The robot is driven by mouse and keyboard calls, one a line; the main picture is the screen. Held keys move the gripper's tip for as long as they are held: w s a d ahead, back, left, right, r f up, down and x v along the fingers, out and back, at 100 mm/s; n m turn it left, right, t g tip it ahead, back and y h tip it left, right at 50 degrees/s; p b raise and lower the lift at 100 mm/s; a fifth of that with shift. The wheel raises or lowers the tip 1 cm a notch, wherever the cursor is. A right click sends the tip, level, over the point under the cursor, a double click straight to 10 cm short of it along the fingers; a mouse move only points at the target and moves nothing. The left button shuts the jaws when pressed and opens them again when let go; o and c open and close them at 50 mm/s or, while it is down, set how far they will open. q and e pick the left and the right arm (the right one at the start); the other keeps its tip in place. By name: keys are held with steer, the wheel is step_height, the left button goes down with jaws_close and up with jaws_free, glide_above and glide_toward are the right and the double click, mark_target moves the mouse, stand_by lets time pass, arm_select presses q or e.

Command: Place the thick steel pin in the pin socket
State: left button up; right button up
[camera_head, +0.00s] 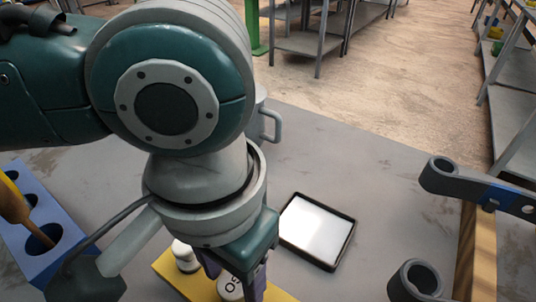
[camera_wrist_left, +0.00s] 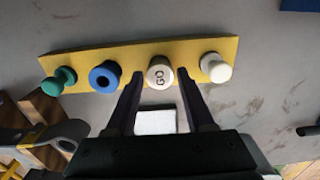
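I cannot make out a thick steel pin or a pin socket for certain in either view. My left gripper (camera_wrist_left: 160,77) is open, with its two fingers apart on either side of the cream knob marked GO (camera_wrist_left: 160,72). I cannot tell whether the fingers touch it. The knob stands on a yellow board (camera_wrist_left: 130,53), which also holds a green knob (camera_wrist_left: 59,81), a blue knob with a dark centre (camera_wrist_left: 104,77) and a white knob (camera_wrist_left: 216,67). In the head view my left arm hides much of the yellow board (camera_head: 166,266). My right gripper is not in view.
A black-rimmed tray with a white inside (camera_head: 350,240) lies on the grey table. A blue block with round holes (camera_head: 40,260) holds a wooden-handled tool at the left. Dark grey ring-ended parts (camera_head: 440,172) sit by a wooden piece (camera_head: 484,250) at the right.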

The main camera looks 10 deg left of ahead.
mark_target(234, 283)
arm_select(q)
steer(key=shift+o, duration=1.2)
step_height(234, 283, up, 12)
steer(key=p, duration=0.3)
steer(key=s+d+f+m+h, duration=0.1)
steer(key=s+d+h, duration=0.15)
steer(key=d, duration=0.25)
steer(key=s+a+f+n+t+y, duration=0.1)
steer(key=s+a+f, duration=0.1)
steer(key=a, duration=0.5)
steer(key=s+a+f+n+t+y, duration=0.1)
steer(key=s+a+f+n+t, duration=0.1)
steer(key=a, duration=0.6)
step_height(234, 283, down, 3)
steer(key=shift+s+a+r+t, duration=0.2)
steer(key=shift+s+a+t, duration=0.1)
steer(key=shift+s, duration=0.45)
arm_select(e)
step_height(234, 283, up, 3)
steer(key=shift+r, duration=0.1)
